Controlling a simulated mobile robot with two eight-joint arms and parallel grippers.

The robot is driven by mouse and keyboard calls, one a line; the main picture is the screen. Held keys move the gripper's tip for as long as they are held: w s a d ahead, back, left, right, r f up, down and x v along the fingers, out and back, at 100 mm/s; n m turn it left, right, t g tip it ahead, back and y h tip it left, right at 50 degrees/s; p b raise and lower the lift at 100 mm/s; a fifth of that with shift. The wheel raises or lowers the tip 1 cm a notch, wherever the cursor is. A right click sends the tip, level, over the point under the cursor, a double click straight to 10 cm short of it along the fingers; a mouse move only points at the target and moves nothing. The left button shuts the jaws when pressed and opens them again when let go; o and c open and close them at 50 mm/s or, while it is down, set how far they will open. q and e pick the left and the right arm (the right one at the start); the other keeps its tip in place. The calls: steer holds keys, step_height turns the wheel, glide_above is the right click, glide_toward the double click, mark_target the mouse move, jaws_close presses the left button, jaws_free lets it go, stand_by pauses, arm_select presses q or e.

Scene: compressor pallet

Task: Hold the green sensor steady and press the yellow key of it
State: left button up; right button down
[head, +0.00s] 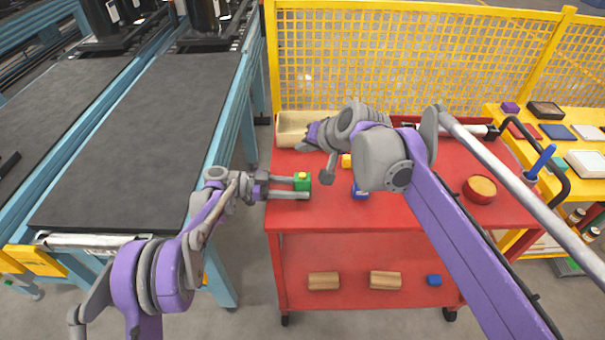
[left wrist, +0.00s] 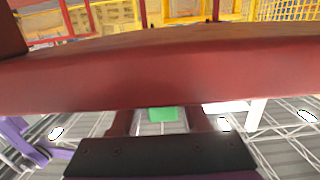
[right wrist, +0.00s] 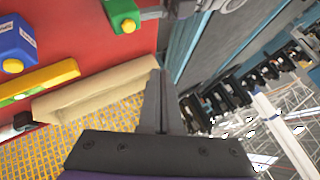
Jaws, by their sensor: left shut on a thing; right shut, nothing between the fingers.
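The green sensor (head: 302,185) is at the left edge of the red table top, with its yellow key (head: 302,175) on its upper side. My left gripper (head: 303,187) is shut on it from the left. The left wrist view shows the green sensor (left wrist: 163,113) between the two fingers. The right wrist view shows the green sensor (right wrist: 122,14) with the round yellow key (right wrist: 128,26), clear of my right fingers. My right gripper (right wrist: 161,73) is shut and empty.
A cream tray (right wrist: 90,92) lies at the table's back left. A blue sensor (right wrist: 14,40) and a yellow block (right wrist: 45,78) are close by; my right arm partly covers them in the head view. A red bowl (head: 480,188) stands right. A yellow mesh fence (head: 400,60) stands behind.

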glide_above(304, 180)
steer(key=shift+f, duration=3.15)
steer(key=shift+f, duration=0.4)
steer(key=shift+f, duration=0.4)
stand_by(1.6)
steer(key=shift+r, duration=0.85)
step_height(304, 180, up, 5)
